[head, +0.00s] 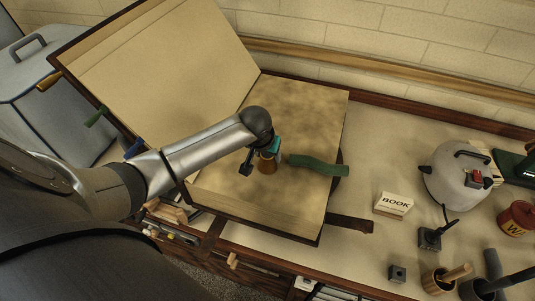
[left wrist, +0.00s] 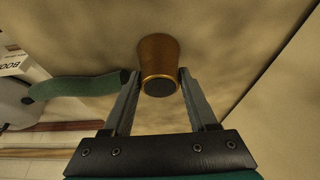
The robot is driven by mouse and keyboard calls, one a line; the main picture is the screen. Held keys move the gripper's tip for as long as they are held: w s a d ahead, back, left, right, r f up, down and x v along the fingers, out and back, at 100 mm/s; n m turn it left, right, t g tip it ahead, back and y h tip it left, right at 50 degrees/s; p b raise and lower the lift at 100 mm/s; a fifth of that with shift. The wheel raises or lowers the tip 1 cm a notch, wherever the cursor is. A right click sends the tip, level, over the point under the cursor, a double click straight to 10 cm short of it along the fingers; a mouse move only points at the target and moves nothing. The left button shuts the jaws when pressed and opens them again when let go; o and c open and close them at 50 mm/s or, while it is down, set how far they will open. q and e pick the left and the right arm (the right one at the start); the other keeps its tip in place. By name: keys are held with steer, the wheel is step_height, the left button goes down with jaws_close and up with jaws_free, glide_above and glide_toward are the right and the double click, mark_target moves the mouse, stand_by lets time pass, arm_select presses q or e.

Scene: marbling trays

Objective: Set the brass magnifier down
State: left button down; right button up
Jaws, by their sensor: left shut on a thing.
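The brass magnifier (head: 267,164) is a small brass-coloured, waisted cylinder over the right page of the large open book (head: 310,105). My left gripper (head: 262,153) reaches in from the left and is shut on it. In the left wrist view the brass magnifier (left wrist: 158,58) sits between the two fingertips (left wrist: 160,80), its dark round end towards the camera. I cannot tell whether its far end touches the page. My right gripper is not in view.
A green curved strip (head: 318,165) lies on the page just right of the magnifier. A BOOK card (head: 394,204), a grey rounded appliance (head: 457,175), a red tin (head: 516,219) and wooden pots (head: 437,282) stand on the table to the right. The page's upper part is bare.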

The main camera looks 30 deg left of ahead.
arm_select(q)
steer(key=shift+c, duration=1)
jaws_free()
steer(key=shift+f, duration=0.1)
steer(key=p+v, duration=0.2)
steer(key=v, duration=1)
steer(key=shift+r, duration=0.2)
